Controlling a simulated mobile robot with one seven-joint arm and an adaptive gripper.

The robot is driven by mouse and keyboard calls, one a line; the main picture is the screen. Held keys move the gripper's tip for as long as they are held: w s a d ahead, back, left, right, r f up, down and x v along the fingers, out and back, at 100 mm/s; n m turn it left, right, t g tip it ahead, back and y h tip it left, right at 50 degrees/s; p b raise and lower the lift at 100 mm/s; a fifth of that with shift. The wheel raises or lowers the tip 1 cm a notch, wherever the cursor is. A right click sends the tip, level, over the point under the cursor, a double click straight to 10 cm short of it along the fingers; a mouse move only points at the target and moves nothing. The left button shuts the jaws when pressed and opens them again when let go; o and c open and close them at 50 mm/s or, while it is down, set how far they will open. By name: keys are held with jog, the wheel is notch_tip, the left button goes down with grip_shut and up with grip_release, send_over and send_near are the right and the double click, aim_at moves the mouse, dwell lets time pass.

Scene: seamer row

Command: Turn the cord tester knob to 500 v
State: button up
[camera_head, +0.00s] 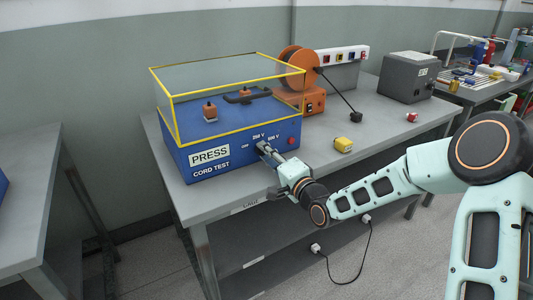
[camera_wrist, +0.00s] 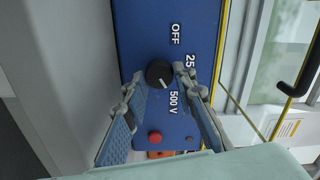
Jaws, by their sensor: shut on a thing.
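The blue cord tester (camera_head: 240,150) stands on the grey bench, with "PRESS" and "CORD TEST" on its front. Its round black knob (camera_wrist: 159,73) shows in the wrist view with the labels OFF, 250 V (partly hidden) and 500 V (camera_wrist: 173,102) around it. The white pointer mark on the knob points down and right, roughly toward the 500 V label. My gripper (camera_wrist: 162,82) has one finger on each side of the knob and is shut on it. In the head view my gripper (camera_head: 265,150) is at the tester's front panel and hides the knob.
A red button (camera_wrist: 155,137) sits on the panel beside the 500 V label. A clear yellow-edged cover (camera_head: 225,85) tops the tester.

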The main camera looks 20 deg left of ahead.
jog(key=o, duration=1.2)
jog(key=shift+c, duration=0.2)
jog(key=v, duration=1.2)
